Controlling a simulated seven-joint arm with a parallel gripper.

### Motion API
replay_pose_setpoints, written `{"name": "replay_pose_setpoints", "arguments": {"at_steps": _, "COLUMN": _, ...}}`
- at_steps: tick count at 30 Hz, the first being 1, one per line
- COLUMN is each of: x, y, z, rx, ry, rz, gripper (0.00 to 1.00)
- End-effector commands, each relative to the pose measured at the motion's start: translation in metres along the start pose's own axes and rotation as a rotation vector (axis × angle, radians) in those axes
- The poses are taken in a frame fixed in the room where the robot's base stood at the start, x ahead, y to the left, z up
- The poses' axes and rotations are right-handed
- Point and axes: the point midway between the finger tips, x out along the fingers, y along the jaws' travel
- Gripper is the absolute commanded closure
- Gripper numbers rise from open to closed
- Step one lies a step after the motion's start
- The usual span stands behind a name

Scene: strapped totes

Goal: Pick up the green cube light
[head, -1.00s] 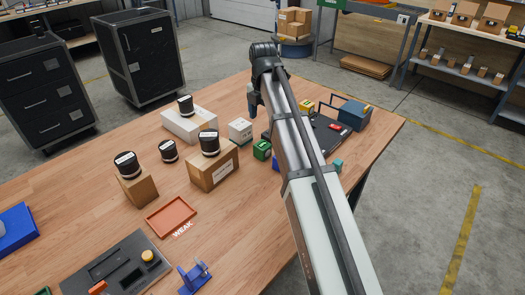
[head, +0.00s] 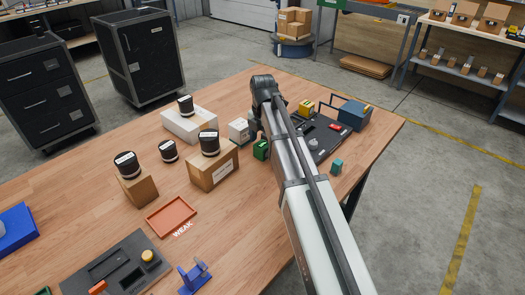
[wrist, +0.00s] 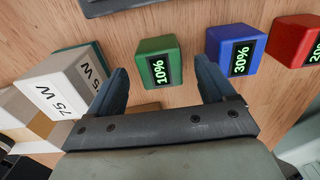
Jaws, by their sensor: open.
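The green cube light (wrist: 158,62) shows "10%" on a dark panel in the wrist view. In the head view, the green cube (head: 261,150) sits on the wooden table just left of my arm. My gripper (wrist: 163,82) is open, with one finger on either side of the green cube's place in the wrist view. Nothing is held between the fingers. In the head view my arm largely hides the gripper. Whether the fingers reach down to the cube's height I cannot tell.
A blue cube (wrist: 236,48) reading "30%" is right of the green one, with a red cube (wrist: 296,42) beyond it. A white box (wrist: 68,80) marked "75 W" stands close on the left. A cardboard box (head: 214,170) with a dark canister stands left of the cube.

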Motion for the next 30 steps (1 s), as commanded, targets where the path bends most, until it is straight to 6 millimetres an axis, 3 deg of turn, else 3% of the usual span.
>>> {"name": "replay_pose_setpoints", "arguments": {"at_steps": 9, "x": 0.038, "y": -0.001, "z": -0.002, "rx": 0.000, "ry": 0.000, "rz": -0.001, "gripper": 0.17}}
{"name": "replay_pose_setpoints", "arguments": {"at_steps": 18, "x": 0.042, "y": 0.000, "z": -0.001, "rx": 0.000, "ry": 0.000, "rz": 0.000, "gripper": 0.18}}
{"name": "replay_pose_setpoints", "arguments": {"at_steps": 30, "x": 0.042, "y": 0.000, "z": -0.001, "rx": 0.000, "ry": 0.000, "rz": 0.000, "gripper": 0.56}}
